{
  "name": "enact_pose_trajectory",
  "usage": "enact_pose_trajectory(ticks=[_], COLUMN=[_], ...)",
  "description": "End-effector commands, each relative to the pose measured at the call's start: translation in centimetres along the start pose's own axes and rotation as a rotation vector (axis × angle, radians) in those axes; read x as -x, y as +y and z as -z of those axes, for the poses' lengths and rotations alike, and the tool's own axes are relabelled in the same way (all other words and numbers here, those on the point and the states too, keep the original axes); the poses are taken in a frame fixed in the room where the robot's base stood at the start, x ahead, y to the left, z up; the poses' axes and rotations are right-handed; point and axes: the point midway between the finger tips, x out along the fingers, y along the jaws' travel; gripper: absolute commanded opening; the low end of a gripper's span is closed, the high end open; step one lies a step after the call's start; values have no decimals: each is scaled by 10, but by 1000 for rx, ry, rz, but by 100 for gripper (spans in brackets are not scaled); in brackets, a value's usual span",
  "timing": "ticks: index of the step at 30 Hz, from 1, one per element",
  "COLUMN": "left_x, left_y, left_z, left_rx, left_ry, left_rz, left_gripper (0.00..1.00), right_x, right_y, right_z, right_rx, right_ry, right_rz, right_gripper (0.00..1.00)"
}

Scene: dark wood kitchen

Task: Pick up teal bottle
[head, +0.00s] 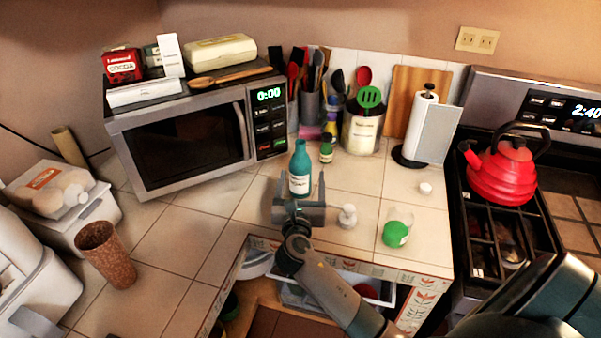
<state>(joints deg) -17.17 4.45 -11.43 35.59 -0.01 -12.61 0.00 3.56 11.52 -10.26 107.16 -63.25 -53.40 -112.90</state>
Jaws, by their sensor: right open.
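The teal bottle (300,168) stands upright on the tiled counter in front of the microwave's right end. It has a narrow neck and a pale label. My right gripper (299,193) is open at the bottle's lower part, with a finger showing on either side of it. The gripper body hides the bottle's base. I cannot tell whether the fingers touch the bottle. My left gripper is not in view.
A small white bottle (348,216) and a green-lidded jar (396,233) stand to the right. A small green bottle (326,150) and a utensil jar (361,132) stand behind. The microwave (190,148) is left. An open drawer (370,288) lies below the counter edge.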

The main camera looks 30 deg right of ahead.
Motion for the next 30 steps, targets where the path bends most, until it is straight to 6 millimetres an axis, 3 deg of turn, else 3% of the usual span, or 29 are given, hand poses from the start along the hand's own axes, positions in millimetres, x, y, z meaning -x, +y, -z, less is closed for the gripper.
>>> enact_pose_trajectory(ticks=[8, 22, 30], left_x=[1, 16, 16], left_y=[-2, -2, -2], left_z=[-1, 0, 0], left_rx=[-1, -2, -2], left_ry=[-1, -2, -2], left_rz=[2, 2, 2], left_gripper=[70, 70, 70], right_x=[-2, -47, -52], right_y=[0, 6, 6], right_z=[0, 4, 6], right_rx=[1, 2, 1], right_ry=[0, -1, -1], right_rz=[1, 2, 1], right_gripper=[73, 73, 73])
